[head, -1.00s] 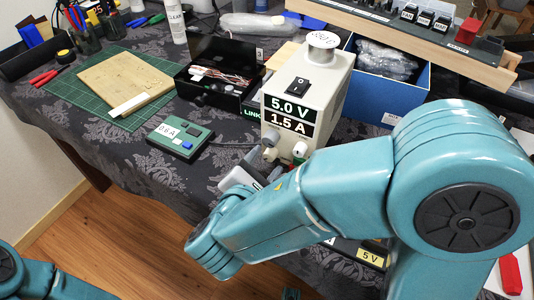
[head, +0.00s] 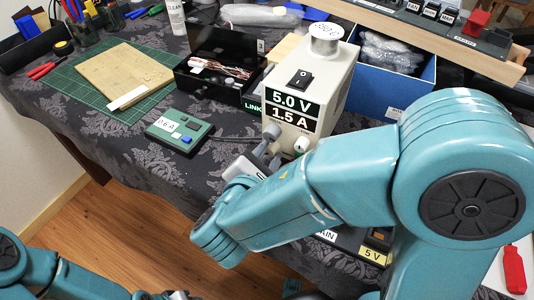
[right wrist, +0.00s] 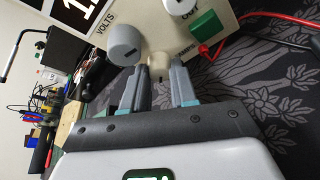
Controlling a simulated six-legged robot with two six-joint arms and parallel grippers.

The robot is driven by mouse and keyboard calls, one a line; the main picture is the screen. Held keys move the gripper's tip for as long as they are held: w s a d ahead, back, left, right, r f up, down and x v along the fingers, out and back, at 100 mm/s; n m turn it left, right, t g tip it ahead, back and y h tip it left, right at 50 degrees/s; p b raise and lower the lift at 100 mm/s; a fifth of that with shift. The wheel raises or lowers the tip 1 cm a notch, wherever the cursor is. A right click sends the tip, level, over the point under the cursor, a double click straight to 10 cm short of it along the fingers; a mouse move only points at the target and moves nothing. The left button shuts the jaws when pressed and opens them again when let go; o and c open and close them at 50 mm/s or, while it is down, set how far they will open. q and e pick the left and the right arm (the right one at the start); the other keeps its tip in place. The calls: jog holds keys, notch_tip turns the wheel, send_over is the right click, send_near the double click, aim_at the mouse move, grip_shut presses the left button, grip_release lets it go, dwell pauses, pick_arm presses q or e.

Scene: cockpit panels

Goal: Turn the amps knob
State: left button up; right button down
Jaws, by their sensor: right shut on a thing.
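The power supply (head: 327,85) is a cream box whose display reads 5.0 V and 1.5 A. In the right wrist view a cream knob (right wrist: 158,62) beside the AMPS lettering sits between the fingers of my right gripper (right wrist: 160,88), which is shut on it. In the head view my right gripper (head: 268,158) is at the lower front of the supply, and the amps knob is mostly hidden there. The grey volts knob (right wrist: 124,45) is just left of the fingers. Part of my left arm shows at the lower left, but its gripper is not clearly visible.
A green box labelled 0.6 A (head: 180,133) lies left of the supply. A black open case (head: 222,65) and a blue box (head: 395,90) stand behind it. Near the fingers are a green switch (right wrist: 207,25) and red and black leads (right wrist: 280,17).

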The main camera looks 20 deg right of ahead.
jog(key=shift+r+n+p, duration=0.15)
jog(key=shift+n+p, duration=0.15)
jog(key=shift+p, duration=0.5)
jog(key=n+g+h+p, duration=0.1)
jog(key=n+p, duration=0.1)
jog(key=p, duration=0.2)
jog(key=shift+w+a+r+g, duration=0.1)
jog(key=shift+w+g, duration=0.05)
jog(key=shift+g, duration=0.25)
jog(key=shift+f+n+g+h+p, duration=0.25)
jog(key=shift+n+g+h+p, duration=0.15)
jog(key=shift+n+p, duration=1)
jog(key=shift+m, duration=0.3)
jog(key=c, duration=0.9)
grip_release()
jog(key=shift+p, duration=0.3)
jog(key=shift+a+r, duration=0.15)
